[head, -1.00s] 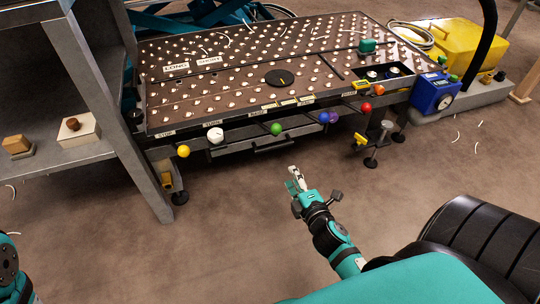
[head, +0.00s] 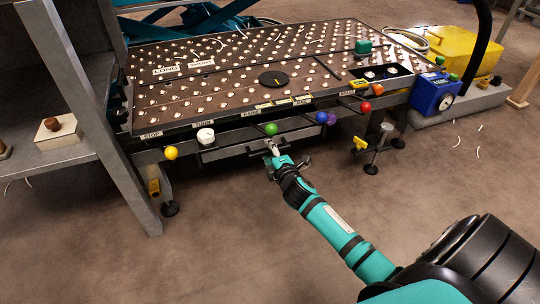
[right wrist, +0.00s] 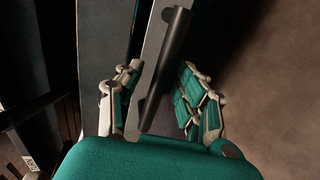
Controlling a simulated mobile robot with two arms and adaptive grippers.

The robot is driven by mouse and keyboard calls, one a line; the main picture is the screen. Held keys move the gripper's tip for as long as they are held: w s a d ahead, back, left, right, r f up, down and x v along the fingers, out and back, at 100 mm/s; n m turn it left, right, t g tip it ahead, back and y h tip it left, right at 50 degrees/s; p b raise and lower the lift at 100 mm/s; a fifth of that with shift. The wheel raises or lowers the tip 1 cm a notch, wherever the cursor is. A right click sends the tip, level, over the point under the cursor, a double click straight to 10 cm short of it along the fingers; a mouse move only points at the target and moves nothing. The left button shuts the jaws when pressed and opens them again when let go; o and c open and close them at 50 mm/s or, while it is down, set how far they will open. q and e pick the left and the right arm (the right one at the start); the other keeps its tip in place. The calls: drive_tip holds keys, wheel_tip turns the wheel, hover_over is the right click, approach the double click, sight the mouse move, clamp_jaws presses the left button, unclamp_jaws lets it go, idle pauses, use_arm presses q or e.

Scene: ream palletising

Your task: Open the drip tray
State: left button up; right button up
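The drip tray (head: 225,153) is a shallow grey drawer under the front edge of the perforated table (head: 240,85). It appears closed, its front under the table edge. Its black bar handle (head: 290,144) is partly hidden behind my right gripper (head: 271,147). In the right wrist view the handle (right wrist: 165,70) runs between the two spread fingers of my right gripper (right wrist: 160,85), with a gap visible on each side. The grey tray front (right wrist: 151,45) lies behind the handle. My left gripper is out of view.
Coloured knobs line the table front: yellow (head: 171,153), white (head: 205,136), green (head: 271,129), blue (head: 322,117) and red (head: 365,107). A grey shelf (head: 50,158) stands at left. A blue box (head: 434,92) is at right. The floor (head: 230,240) in front is clear.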

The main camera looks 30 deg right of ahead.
drive_tip(key=shift+w, duration=0.15)
drive_tip(key=shift+c, duration=0.5)
clamp_jaws()
